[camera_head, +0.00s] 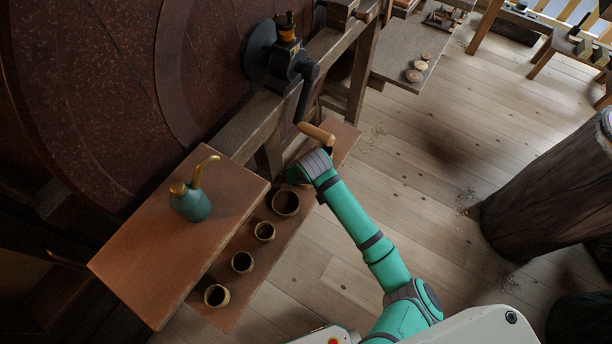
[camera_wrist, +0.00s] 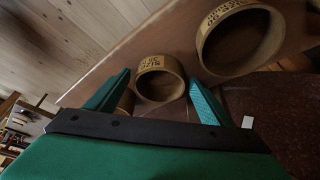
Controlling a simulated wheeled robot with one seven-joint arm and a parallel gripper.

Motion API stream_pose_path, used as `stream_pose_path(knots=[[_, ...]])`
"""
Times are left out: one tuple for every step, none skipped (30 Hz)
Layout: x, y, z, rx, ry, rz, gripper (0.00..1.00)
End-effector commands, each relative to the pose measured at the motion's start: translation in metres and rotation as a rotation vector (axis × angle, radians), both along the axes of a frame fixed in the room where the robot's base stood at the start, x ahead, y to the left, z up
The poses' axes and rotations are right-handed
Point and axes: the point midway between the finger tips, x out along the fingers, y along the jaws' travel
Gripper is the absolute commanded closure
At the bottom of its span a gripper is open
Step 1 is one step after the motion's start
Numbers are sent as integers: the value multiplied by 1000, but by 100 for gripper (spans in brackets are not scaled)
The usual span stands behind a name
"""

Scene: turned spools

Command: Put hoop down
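In the wrist view my gripper (camera_wrist: 160,82) has its two teal fingers spread wide. A tan wooden hoop (camera_wrist: 148,64) with dark lettering stands between and just beyond the fingertips, with a narrow gap visible on each side. It appears to rest on the brown low shelf (camera_wrist: 105,88). A larger lettered hoop (camera_wrist: 212,62) is to its upper right. A sliver of another tan piece (camera_wrist: 126,103) shows beside the left finger. In the head view my gripper is hidden behind my wrist, above the low shelf (camera_head: 345,135).
Several hoops stand in a row on the shelf, including a large one (camera_head: 286,203) and a small one (camera_head: 217,296). A green oil can (camera_head: 191,205) stands on the raised board (camera_head: 150,275). A crank handle (camera_head: 316,132) juts out close to my wrist. Open floor lies right.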

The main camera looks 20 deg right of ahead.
Motion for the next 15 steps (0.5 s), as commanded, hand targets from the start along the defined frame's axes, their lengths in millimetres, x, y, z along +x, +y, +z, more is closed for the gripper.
stream_pose_path(knots=[[0,0,0,0,0,0,25],[0,0,0,0,0,0,25],[0,0,1,0,0,1,25],[0,0,3,-2,0,1,25],[0,0,4,-1,-1,1,25],[-2,0,8,-1,-1,1,25],[-3,1,11,1,-1,0,25],[-4,1,15,1,-2,0,25],[-7,1,20,1,-2,0,25],[-9,1,26,1,-3,0,25],[-11,2,31,1,-3,0,25],[-14,2,39,0,-4,1,25],[-16,3,44,1,-3,0,25],[-19,3,50,0,-4,1,25],[-22,4,58,0,-3,1,25]])
